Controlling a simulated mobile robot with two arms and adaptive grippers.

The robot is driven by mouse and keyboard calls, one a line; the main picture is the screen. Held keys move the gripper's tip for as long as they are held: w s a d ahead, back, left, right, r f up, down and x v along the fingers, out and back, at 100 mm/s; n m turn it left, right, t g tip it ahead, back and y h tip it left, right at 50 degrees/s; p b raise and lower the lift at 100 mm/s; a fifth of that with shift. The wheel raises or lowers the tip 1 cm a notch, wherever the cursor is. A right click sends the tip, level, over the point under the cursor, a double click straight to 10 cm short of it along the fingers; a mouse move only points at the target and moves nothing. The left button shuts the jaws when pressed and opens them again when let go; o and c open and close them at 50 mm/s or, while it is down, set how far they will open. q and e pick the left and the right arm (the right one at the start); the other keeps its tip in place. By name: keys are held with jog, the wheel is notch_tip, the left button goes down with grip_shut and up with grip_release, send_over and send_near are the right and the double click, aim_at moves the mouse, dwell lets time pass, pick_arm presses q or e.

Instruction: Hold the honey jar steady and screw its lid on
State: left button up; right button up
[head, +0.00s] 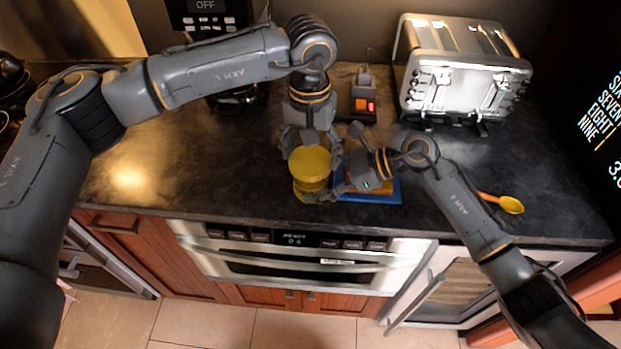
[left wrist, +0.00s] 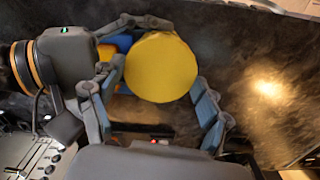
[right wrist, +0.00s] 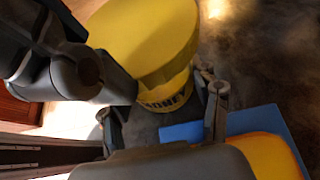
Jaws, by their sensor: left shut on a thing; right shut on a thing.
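The honey jar (head: 312,188) stands upright near the counter's front edge; its yellow body and dark HONEY lettering show in the right wrist view (right wrist: 168,100). The round yellow lid (head: 309,160) is on top of the jar, and I cannot tell how tightly it sits. It fills the middle of the left wrist view (left wrist: 160,67). My left gripper (head: 311,148) comes from above and behind, its fingers shut on opposite sides of the lid. My right gripper (head: 325,188) comes from the right and is shut on the jar body below the lid. The far fingertips are partly hidden.
A blue board (head: 386,195) with a yellow-orange item (right wrist: 268,155) lies right of the jar, close under my right gripper. A silver toaster (head: 462,75) stands behind right. The counter left of the jar is clear.

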pick_arm(q)
jog(key=m, duration=0.7)
jog(key=shift+s+f, duration=0.1)
jog(key=shift+f, duration=0.05)
jog(key=o, duration=1.1)
jog(key=n, duration=1.4)
